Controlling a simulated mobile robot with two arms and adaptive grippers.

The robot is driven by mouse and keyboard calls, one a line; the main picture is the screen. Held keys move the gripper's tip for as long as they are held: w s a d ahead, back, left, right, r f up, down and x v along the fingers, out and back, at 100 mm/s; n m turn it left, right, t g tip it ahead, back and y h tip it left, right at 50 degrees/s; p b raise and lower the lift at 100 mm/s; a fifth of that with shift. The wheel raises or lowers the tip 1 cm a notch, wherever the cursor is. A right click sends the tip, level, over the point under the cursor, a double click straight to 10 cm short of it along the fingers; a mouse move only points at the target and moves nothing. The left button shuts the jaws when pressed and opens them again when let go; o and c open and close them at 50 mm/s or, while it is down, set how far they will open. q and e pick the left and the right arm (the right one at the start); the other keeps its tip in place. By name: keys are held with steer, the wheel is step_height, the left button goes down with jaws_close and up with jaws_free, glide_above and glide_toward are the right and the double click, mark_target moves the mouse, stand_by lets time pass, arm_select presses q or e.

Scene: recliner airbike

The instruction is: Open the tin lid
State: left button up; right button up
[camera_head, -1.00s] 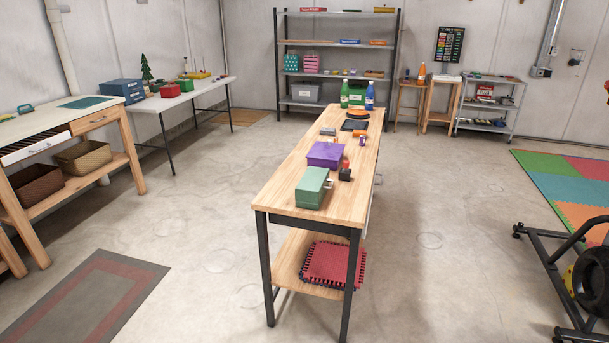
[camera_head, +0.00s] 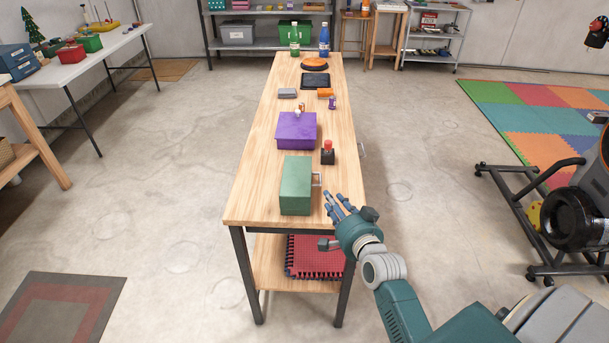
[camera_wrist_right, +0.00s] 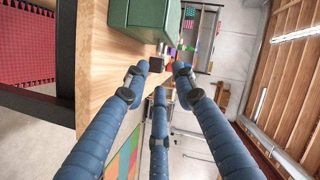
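A green tin box (camera_head: 296,186) with a closed lid sits near the front end of the wooden workbench (camera_head: 255,180). A small metal handle (camera_head: 317,179) sticks out from its right side. My right gripper (camera_head: 338,210) is open and empty, just right of the tin and near the bench's right front corner, apart from the tin. In the right wrist view, its blue fingers (camera_wrist_right: 155,85) are spread, with the green tin (camera_wrist_right: 145,20) ahead at the top. My left gripper is not in view.
Behind the tin stand a purple box (camera_head: 296,130) and a black block with a red top (camera_head: 327,152). Farther back are a dark tray (camera_head: 315,81) and bottles. A red mat (camera_head: 312,257) lies on the shelf below.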

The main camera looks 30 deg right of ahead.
mark_target(321, 184)
steer(key=shift+w+d, duration=0.3)
steer(key=shift+w, duration=0.5)
steer(key=x, duration=0.3)
steer(key=shift+w+f, duration=0.15)
steer(key=shift+w, duration=0.05)
steer(key=x, duration=0.3)
steer(key=shift+w+d+f, duration=0.15)
steer(key=shift+w+f, duration=0.05)
steer(key=shift+w, duration=0.6)
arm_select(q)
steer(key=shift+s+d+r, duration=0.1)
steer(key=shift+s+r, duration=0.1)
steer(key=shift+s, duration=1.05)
arm_select(e)
jaws_close()
